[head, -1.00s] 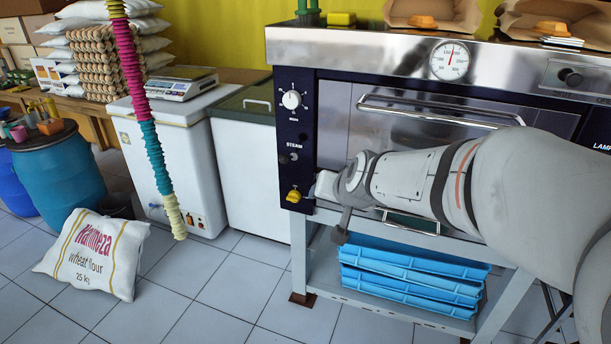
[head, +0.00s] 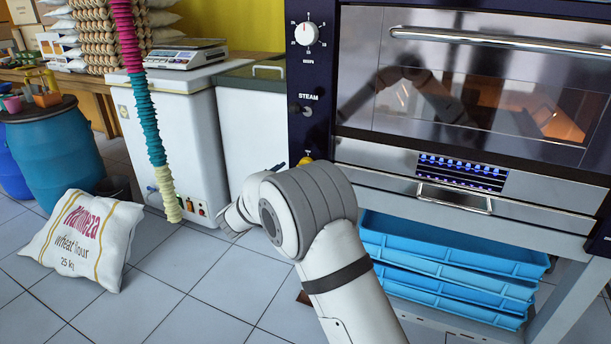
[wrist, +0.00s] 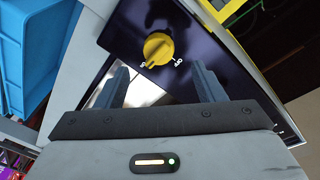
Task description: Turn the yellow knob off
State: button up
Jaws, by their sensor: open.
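The yellow knob (wrist: 158,48) is round with a raised grip, set on the oven's dark panel (wrist: 185,25). In the wrist view it sits just beyond my gripper (wrist: 162,80), between the lines of the two fingers. The fingers are apart, with nothing between them, and do not appear to touch the knob. Its grip slants toward the lower left, nearest the left of two small white labels, which are too small to read surely. In the head view only the top of the knob (head: 308,157) shows; my arm hides the rest and most of my gripper.
The steam switch (head: 307,110) and a white dial (head: 306,33) are above the knob. The oven door handle (head: 500,42) juts out to the right. Blue trays (head: 450,262) are stacked below. A ribbed hanging tube (head: 150,110) and a flour sack (head: 85,238) are left.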

jog(key=b+x, duration=0.1)
jog(key=x, duration=0.6)
jog(key=shift+d+b, duration=0.15)
jog(key=shift+b, duration=0.2)
jog(key=shift+s+r, duration=0.1)
jog(key=shift+s, duration=0.05)
jog(key=c, duration=1)
